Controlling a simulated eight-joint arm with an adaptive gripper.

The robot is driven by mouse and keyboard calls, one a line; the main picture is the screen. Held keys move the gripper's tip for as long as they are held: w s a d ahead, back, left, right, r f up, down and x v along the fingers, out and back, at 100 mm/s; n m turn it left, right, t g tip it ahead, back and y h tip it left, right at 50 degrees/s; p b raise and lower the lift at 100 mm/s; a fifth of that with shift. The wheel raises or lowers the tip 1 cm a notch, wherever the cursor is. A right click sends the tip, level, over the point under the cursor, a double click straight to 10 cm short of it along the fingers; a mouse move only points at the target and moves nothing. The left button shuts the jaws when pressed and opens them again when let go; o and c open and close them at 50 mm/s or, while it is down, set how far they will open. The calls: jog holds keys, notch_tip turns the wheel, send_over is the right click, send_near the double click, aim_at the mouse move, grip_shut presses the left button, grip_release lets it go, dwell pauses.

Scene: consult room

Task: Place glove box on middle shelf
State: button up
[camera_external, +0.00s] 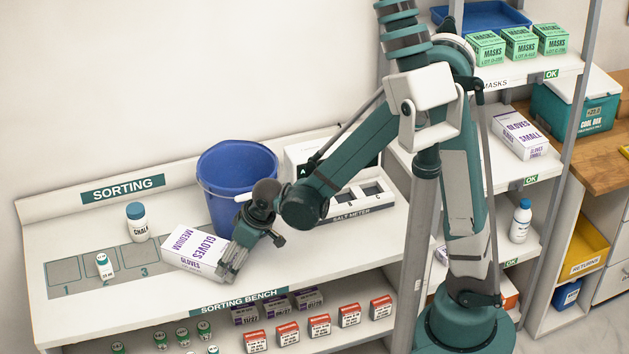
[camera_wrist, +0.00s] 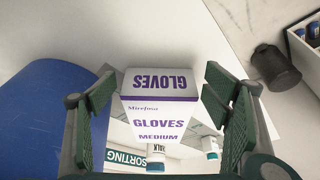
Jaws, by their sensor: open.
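The white glove box (camera_external: 198,249) with purple GLOVES MEDIUM print lies on the sorting bench, at the right end of the marked slots. My gripper (camera_external: 230,266) is low at the box's right end. In the wrist view the glove box (camera_wrist: 158,90) shows between the two open fingers of my gripper (camera_wrist: 163,108), with a visible gap on each side. I cannot tell how deep the fingers reach along it. The middle shelf (camera_external: 508,172) of the rack at right holds a GLOVES SMALL box (camera_external: 520,133); my arm hides the shelf's left part.
A blue bucket (camera_external: 236,180) stands close behind my gripper. A chalk bottle (camera_external: 137,222) and a small vial (camera_external: 104,266) stand on the bench. A salt meter (camera_external: 362,205) is to the right. Mask boxes (camera_external: 520,42) sit on the top shelf, a bottle (camera_external: 520,222) on the lower one.

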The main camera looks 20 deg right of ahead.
jog(key=w+d+r+m+t, duration=0.1)
jog(key=w+d+r, duration=0.1)
jog(key=d+r, duration=0.5)
jog(key=w+d+r+m, duration=0.2)
jog(key=d, duration=0.8)
jog(key=w+d+r+m+t, duration=0.1)
jog(key=w+d+r, duration=0.1)
jog(key=d+r, duration=0.5)
jog(key=s+d+r+m+t+h, duration=0.1)
jog(key=s+d, duration=0.3)
jog(key=d, duration=0.8)
jog(key=s+d+r+m+t+h, duration=0.1)
jog(key=s+d+r+m+h, duration=0.1)
jog(key=d, duration=1.1)
jog(key=s+r+m, duration=0.1)
jog(key=s+m, duration=0.1)
jog(key=s, duration=0.1)
jog(key=shift+s, duration=0.2)
jog(key=shift+d+r, duration=0.1)
jog(key=o, duration=0.4)
jog(key=shift+c, duration=0.2)
